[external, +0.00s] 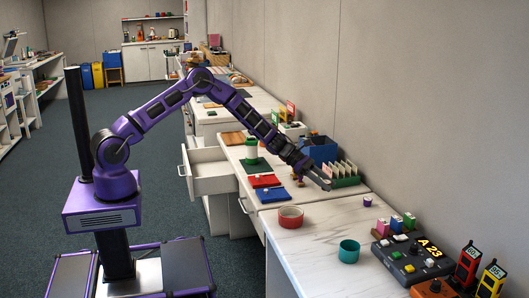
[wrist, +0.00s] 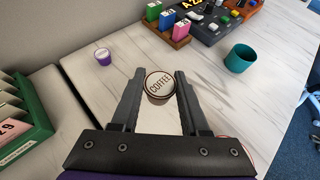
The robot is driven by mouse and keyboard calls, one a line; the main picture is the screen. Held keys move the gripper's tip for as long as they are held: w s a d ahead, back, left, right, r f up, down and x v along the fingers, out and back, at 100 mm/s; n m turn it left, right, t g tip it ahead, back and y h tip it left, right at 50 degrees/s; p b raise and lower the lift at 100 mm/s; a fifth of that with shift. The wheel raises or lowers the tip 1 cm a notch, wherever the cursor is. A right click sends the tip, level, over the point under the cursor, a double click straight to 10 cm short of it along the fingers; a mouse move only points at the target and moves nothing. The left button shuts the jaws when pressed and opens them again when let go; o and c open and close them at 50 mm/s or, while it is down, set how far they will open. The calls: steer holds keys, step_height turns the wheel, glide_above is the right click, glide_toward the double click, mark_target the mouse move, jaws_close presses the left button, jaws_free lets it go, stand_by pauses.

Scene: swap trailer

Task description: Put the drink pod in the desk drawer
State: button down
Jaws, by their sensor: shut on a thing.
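The drink pod (wrist: 158,86) has a white lid marked COFFEE and a brown side. My gripper (wrist: 158,76) has its two dark fingers closed on either side of it, near their tips. In the external view my gripper (external: 325,184) is over the right-hand desk surface near the green card rack; the pod cannot be made out there. The desk drawer (external: 209,180) stands pulled open on the left side of the desk, well to the left of my gripper. Its inside is only partly visible.
A small purple pod (external: 367,201) stands on the desk top. Red and blue folders (external: 270,191) lie between gripper and drawer. The marble top near the front edge is mostly clear.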

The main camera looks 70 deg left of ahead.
steer(key=s+r+m+g+h, duration=0.2)
steer(key=s+m, duration=0.1)
steer(key=s, duration=1.6)
steer(key=w+d+f+m+g, duration=0.1)
steer(key=w+d, duration=0.2)
steer(key=w, duration=0.7)
steer(key=w+d+g, duration=0.1)
steer(key=w+d, duration=0.3)
steer(key=w, duration=0.5)
steer(key=w+a+r+n+t+y+p, duration=0.1)
steer(key=w+a+r+n+t+y, duration=0.2)
steer(key=w+a+n+t, duration=0.35)
steer(key=a+r+n+t+y+p, duration=0.15)
steer(key=a+n+y, duration=0.75)
steer(key=a, duration=1.8)
steer(key=n+g+y+b, duration=0.8)
steer(key=n+g+y, duration=0.35)
steer(key=n, duration=0.35)
glide_above(206, 174)
step_height(206, 174, down, 22)
steer(key=shift+h, duration=0.35)
steer(key=f+b, duration=0.1)
steer(key=f, duration=0.4)
steer(key=shift+a+f, duration=0.15)
steer(key=shift+a, duration=0.05)
steer(key=shift+w+f+b, duration=0.1)
steer(key=shift+f+b, duration=0.35)
steer(key=shift+f, duration=1.75)
